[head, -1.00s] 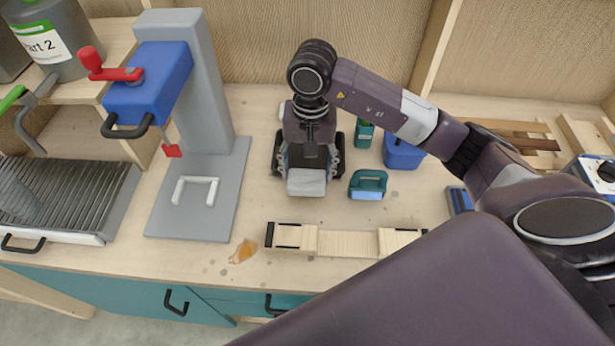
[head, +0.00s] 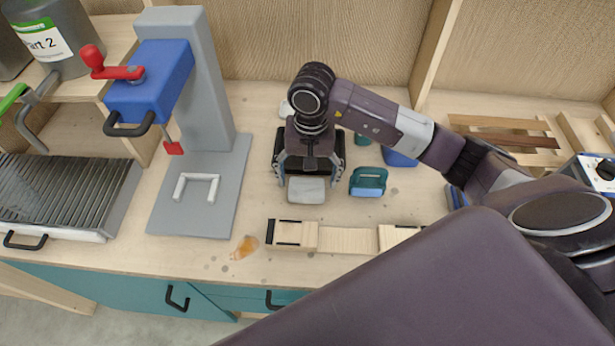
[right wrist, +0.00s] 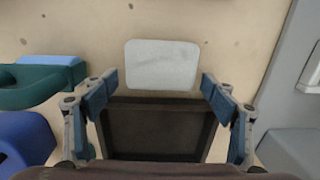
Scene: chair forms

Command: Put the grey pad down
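The grey pad (head: 307,190) lies flat on the wooden worktop, in front of my right gripper. It also shows in the right wrist view (right wrist: 162,65), whole and clear of the fingers. My right gripper (head: 310,168) is open and empty, its fingers spread wide on either side (right wrist: 158,98). My left gripper is not in view.
A teal-handled block (head: 368,182) stands right of the pad, with a blue container (head: 400,158) behind it. A wooden strip fixture (head: 345,239) and an orange smear (head: 244,247) lie in front. A grey press (head: 205,195) stands at left.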

